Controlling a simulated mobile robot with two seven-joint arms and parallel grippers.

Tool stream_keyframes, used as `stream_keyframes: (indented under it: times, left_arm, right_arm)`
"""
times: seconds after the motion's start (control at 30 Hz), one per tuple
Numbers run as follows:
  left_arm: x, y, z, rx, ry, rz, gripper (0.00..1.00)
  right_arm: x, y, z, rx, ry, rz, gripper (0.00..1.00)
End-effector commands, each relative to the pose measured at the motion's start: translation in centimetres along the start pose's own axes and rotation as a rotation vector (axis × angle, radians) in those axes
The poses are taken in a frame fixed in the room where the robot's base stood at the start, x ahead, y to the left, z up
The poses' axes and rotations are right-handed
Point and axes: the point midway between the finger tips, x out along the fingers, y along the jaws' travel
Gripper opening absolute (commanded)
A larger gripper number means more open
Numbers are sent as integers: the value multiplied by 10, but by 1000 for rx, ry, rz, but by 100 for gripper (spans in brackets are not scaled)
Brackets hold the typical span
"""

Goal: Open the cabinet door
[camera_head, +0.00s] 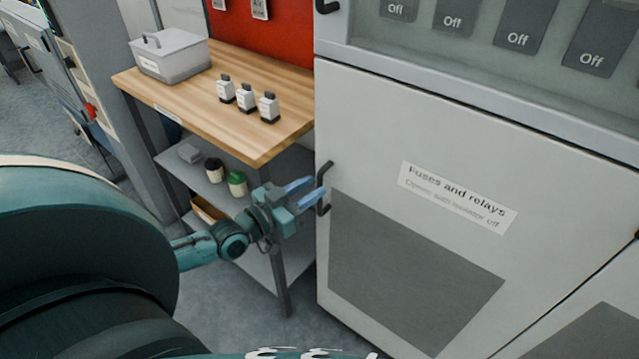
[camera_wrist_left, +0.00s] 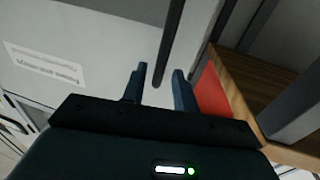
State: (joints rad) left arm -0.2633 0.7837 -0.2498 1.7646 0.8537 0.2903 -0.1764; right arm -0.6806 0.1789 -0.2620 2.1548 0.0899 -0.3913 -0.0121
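The cabinet door (camera_head: 375,140) is a light grey panel with a label reading "Fuses and relays" (camera_head: 458,196), and it looks closed. Its dark handle (camera_head: 325,188) is a vertical bar at the door's left edge. My left gripper (camera_head: 309,194) is at the handle, its two blue fingers apart and pointing toward it. In the left wrist view the fingers (camera_wrist_left: 159,88) are open, and the handle bar (camera_wrist_left: 173,45) shows beyond and between their tips. I cannot tell whether either finger touches it. My right gripper is not in view.
A wood-topped bench (camera_head: 200,95) stands left of the cabinet with a grey lidded box (camera_head: 172,62) and three small relay-like blocks (camera_head: 247,99). Its lower shelf holds jars (camera_head: 237,184). Above the door are switches marked "Off" (camera_head: 518,38). Grey floor shows below.

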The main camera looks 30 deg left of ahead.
Motion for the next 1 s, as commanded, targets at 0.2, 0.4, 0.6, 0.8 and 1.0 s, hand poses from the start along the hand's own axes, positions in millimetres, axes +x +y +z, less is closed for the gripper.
stream_keyframes:
  times: [0.2, 0.4, 0.6, 0.8, 1.0]
  left_arm:
    - [25, 0, 0, 0, 1, 0, 29]
    - [31, 0, 0, 0, -1, 0, 29]
    - [31, 0, 0, 0, -1, 0, 29]
    - [31, 0, 0, 0, -1, 0, 14]
    - [31, 0, 0, 0, -1, 0, 0]
  right_arm:
    - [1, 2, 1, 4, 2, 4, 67]
    - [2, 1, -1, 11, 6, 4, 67]
    - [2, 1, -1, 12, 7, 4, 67]
    - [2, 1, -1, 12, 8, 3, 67]
    - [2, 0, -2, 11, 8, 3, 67]
